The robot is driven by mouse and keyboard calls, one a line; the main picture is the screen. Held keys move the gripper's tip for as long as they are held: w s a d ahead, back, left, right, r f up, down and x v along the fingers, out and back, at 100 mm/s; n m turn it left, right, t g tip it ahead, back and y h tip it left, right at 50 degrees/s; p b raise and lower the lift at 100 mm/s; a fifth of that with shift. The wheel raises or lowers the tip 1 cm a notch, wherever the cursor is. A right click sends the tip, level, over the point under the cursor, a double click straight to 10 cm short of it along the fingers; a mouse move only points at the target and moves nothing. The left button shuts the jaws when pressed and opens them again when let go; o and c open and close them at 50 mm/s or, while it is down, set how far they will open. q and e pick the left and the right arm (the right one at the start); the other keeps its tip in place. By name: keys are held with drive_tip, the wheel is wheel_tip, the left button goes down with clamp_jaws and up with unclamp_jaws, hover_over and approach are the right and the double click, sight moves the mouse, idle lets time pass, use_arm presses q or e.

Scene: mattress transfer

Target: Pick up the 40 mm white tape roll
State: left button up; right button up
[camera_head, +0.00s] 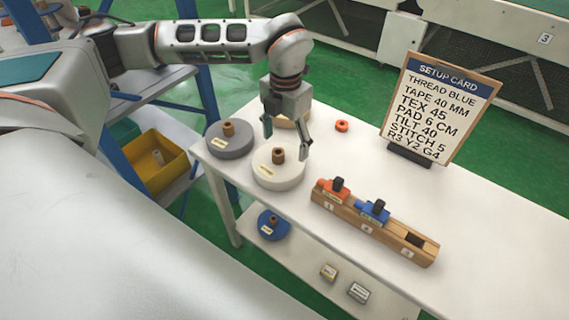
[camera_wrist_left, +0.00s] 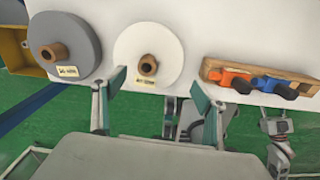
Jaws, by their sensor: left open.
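The white tape roll (camera_head: 290,178) lies flat on the white table, with a brown core standing up from its middle and a small label too blurred to read. In the left wrist view the white roll (camera_wrist_left: 168,62) lies above and between the finger tips, its face uncovered. My left gripper (camera_head: 286,142) is open and empty, pointing down over the far side of the white roll, its fingers spread. It looks above the roll, but I cannot tell the exact height. In the left wrist view my left gripper (camera_wrist_left: 150,92) shows both fingers apart. My right gripper is not clearly seen.
A grey roll (camera_head: 232,148) stands close left of the white one. A tan roll (camera_head: 300,120) is partly hidden behind my gripper. A setup card (camera_head: 437,105) stands behind. A blue roll (camera_head: 266,231) sits on the lower shelf.

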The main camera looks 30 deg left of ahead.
sight(286, 167)
use_arm(q)
drive_tip(key=f, duration=0.7)
drive_tip(key=shift+d, duration=0.2)
drive_tip(key=shift+c, duration=0.5)
drive_tip(key=shift+s, duration=0.1)
clamp_jaws()
